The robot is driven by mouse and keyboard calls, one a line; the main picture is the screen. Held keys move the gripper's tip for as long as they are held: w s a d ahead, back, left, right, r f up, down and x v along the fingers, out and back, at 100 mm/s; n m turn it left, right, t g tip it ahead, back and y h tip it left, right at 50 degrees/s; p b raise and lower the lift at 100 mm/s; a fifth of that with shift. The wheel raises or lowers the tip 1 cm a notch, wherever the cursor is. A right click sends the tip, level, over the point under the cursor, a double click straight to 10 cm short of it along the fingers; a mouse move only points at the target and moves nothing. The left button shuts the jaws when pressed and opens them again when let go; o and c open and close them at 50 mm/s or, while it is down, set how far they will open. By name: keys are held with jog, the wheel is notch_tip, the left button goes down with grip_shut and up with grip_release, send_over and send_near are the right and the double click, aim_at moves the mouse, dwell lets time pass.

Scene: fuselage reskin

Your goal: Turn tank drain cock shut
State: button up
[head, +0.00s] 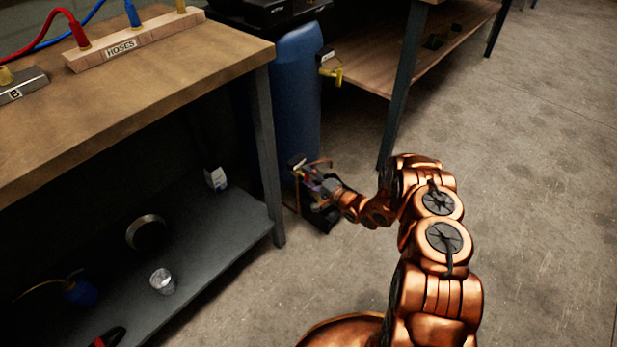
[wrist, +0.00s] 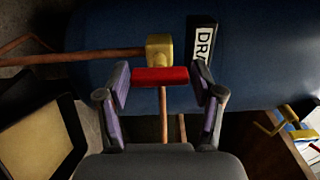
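The tank drain cock has a brass body (wrist: 160,48) and a red handle (wrist: 160,76) lying crosswise in the wrist view. It sits on the blue tank (wrist: 120,105) beside a partly hidden label reading "DR" (wrist: 203,45). My gripper (wrist: 162,92) is open, with one finger on each side of the red handle. A small gap shows between the handle and each finger. In the head view my gripper (head: 310,185) is low at the base of the blue tank (head: 297,95), where the cock is too small to make out clearly.
Copper pipes (wrist: 85,58) run from the brass body to the left and downward. A yellow valve (head: 333,75) is higher on the tank's right. A workbench (head: 150,75) with a lower shelf (head: 205,240) stands left; another bench (head: 440,60) stands behind. The floor at right is clear.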

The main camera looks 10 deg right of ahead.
jog(key=shift+o, duration=0.7)
jog(key=v, duration=1.2)
